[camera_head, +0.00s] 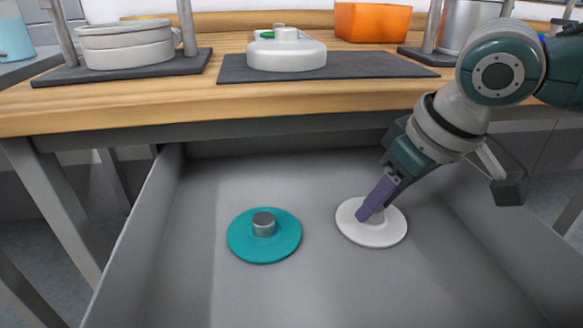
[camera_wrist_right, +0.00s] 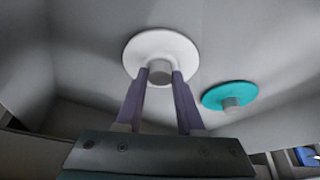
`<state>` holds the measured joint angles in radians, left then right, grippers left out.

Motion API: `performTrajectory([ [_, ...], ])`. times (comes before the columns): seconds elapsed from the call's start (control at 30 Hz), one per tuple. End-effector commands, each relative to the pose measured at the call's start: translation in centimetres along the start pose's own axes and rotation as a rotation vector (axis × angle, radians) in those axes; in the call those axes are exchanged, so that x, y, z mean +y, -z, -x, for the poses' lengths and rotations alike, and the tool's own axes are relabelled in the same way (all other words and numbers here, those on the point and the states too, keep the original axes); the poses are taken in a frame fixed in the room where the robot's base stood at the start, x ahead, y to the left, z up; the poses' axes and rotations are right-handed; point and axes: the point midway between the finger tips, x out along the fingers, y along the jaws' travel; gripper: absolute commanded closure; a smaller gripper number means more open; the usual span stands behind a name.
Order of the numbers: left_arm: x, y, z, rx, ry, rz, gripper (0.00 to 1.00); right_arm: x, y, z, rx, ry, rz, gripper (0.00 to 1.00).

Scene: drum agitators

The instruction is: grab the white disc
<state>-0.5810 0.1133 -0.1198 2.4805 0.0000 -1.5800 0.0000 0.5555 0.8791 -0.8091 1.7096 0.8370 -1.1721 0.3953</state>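The white disc (camera_head: 392,234) is round and flat with a short grey knob at its middle. It appears to lie in the grey tray, and it also shows in the right wrist view (camera_wrist_right: 160,47). My right gripper (camera_head: 368,212) reaches down over it, and its purple fingers (camera_wrist_right: 162,78) stand on both sides of the knob, their tips near or against it. Whether they grip it I cannot tell. My left gripper is in neither view.
A teal disc (camera_head: 282,244) with a grey knob lies left of the white one. The tray (camera_head: 180,290) has raised walls. A wooden bench (camera_head: 120,113) behind holds a white lidded part (camera_head: 286,58) on a dark mat, an orange box (camera_head: 371,22) and metal stands.

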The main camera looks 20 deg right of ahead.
Motion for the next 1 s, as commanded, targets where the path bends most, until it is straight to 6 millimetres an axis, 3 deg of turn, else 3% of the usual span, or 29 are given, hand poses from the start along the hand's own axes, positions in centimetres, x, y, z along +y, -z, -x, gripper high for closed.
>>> performTrajectory([
  [0.03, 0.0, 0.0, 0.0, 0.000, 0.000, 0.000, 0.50, 0.0, 0.0, 0.0, 0.000, 0.000, 0.000, 0.71],
  [0.3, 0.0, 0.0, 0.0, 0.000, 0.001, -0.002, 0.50, 0.0, 0.0, 0.0, 0.000, 0.000, 0.000, 1.00],
  [0.77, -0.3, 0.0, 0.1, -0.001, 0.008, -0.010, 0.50, 0.0, 0.1, 0.2, 0.001, 0.000, 0.000, 1.00],
  [0.87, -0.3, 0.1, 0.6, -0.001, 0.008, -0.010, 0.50, 0.0, 0.6, 1.1, 0.004, 0.000, 0.000, 1.00],
  [1.0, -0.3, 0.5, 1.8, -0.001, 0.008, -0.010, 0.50, 0.0, 1.7, 3.8, 0.005, 0.000, 0.000, 1.00],
])
